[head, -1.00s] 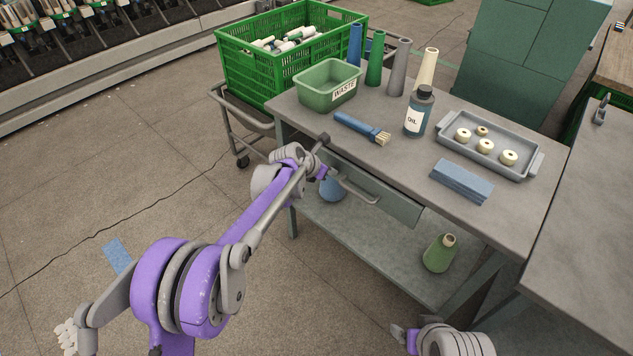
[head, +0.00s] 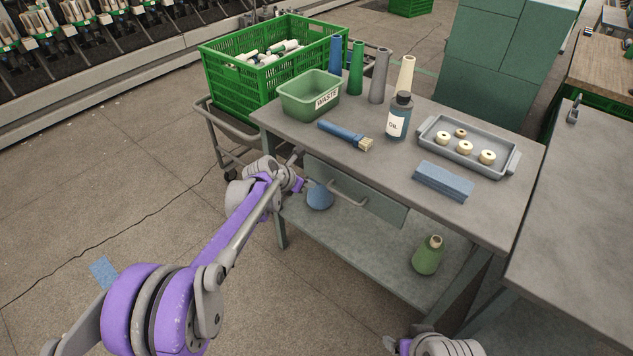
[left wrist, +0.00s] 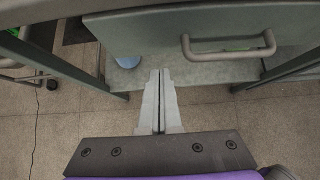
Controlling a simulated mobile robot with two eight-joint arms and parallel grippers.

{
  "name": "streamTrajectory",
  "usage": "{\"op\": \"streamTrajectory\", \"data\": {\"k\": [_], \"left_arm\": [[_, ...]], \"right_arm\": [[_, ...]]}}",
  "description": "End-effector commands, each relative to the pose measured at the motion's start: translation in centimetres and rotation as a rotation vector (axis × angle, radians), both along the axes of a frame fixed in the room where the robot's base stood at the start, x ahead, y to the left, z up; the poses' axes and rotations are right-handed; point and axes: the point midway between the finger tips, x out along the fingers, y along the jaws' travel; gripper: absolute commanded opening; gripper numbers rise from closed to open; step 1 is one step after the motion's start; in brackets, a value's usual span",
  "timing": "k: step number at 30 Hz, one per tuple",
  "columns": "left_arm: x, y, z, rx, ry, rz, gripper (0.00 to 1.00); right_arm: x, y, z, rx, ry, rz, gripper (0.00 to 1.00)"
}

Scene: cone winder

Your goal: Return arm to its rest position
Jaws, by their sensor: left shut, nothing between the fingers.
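My left arm (head: 230,225), purple and grey, reaches from the lower left toward the workbench. Its gripper (head: 297,156) is at the bench's front left, beside the drawer (head: 372,200). In the left wrist view my left gripper (left wrist: 160,78) has its two grey fingers together, with nothing between them. The drawer handle (left wrist: 228,50) is ahead and to the right of the fingertips, apart from them. Part of my right arm (head: 445,345) shows at the bottom edge; its jaws are too small and cut off to read.
A blue item (head: 320,197) and green cone (head: 428,256) are on the shelf. Floor left is mostly clear.

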Motion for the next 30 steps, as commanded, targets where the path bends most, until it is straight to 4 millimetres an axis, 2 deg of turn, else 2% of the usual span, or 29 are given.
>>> {"op": "streamTrajectory", "data": {"k": [1,3,9,23,26,29,30], "left_arm": [[-0.9,0.5,1.4,-0.001,0.000,0.001,0.00],[-1.8,1.3,2.5,0.001,-0.001,0.000,0.00],[-4.0,3.0,5.2,0.001,0.000,-0.001,0.00],[-6.0,4.1,7.2,0.036,-0.015,-0.035,0.00],[-8.4,4.6,9.0,0.148,-0.068,-0.144,0.00],[-12.6,5.6,11.4,0.340,-0.154,-0.339,0.00],[-14.6,6.1,12.3,0.430,-0.192,-0.434,0.00]], "right_arm": [[0.0,0.0,0.3,0.000,-0.001,0.000,0.79],[0.0,0.0,0.5,0.000,-0.002,0.000,0.79],[0.0,0.0,1.0,0.000,-0.003,0.000,0.79],[0.0,0.0,1.5,0.000,-0.005,0.000,0.79],[0.1,0.0,2.5,0.000,-0.008,0.000,0.79],[0.2,0.0,4.1,0.000,-0.013,0.000,0.79],[0.2,0.0,4.8,0.000,-0.015,0.000,0.79]]}}
